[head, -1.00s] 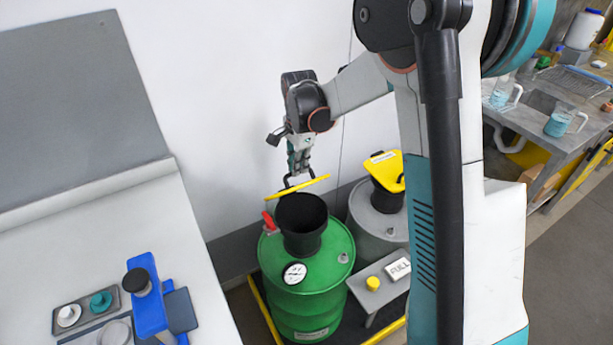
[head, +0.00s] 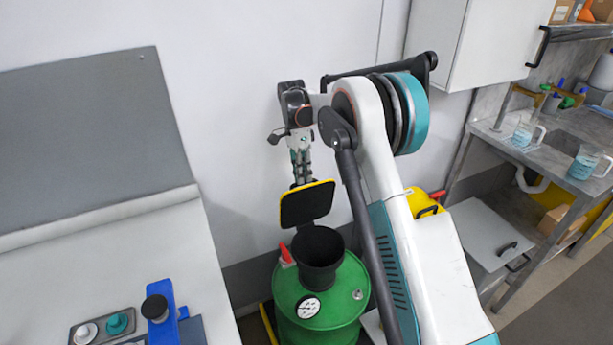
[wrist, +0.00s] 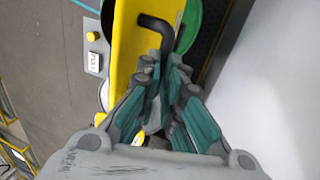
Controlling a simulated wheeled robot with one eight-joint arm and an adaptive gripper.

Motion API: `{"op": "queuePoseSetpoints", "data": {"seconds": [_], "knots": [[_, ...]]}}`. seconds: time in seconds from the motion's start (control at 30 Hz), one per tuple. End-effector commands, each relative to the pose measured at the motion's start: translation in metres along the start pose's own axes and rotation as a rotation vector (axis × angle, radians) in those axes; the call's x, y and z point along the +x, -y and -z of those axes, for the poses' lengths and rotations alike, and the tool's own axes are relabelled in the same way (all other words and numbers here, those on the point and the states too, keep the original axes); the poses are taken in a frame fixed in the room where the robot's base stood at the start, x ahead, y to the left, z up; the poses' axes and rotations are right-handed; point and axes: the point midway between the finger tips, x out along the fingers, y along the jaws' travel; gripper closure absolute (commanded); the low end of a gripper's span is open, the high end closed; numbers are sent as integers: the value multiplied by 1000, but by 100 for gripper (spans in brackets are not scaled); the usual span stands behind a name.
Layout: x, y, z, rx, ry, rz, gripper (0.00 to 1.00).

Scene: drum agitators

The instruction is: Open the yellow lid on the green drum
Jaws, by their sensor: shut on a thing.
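The green drum (head: 318,303) stands on the floor with a black neck (head: 319,262) on top, its mouth uncovered. The yellow lid (head: 307,204) is swung up steeply above the neck, its dark underside and yellow rim facing the head camera. My gripper (head: 302,180) is at the lid's upper edge. In the wrist view, my gripper (wrist: 168,62) is shut on the black handle (wrist: 153,27) of the yellow lid (wrist: 128,52). The handle's grasped part is hidden between the fingers.
A red lever (head: 286,253) and a gauge (head: 308,307) sit on the drum top. A white bench (head: 110,255) with a blue stand (head: 162,318) is at left. A second yellow lid (head: 424,204) is partly hidden behind my arm. A wall stands close behind.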

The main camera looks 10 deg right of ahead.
Motion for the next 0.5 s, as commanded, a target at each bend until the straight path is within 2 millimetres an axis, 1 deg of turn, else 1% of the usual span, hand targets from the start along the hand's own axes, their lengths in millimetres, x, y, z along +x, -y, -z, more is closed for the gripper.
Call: {"op": "queuePoseSetpoints", "data": {"seconds": [0.03,0.5], "knots": [[18,10,-3,-1,3,2,100],[18,14,-3,0,6,-22,100]]}}
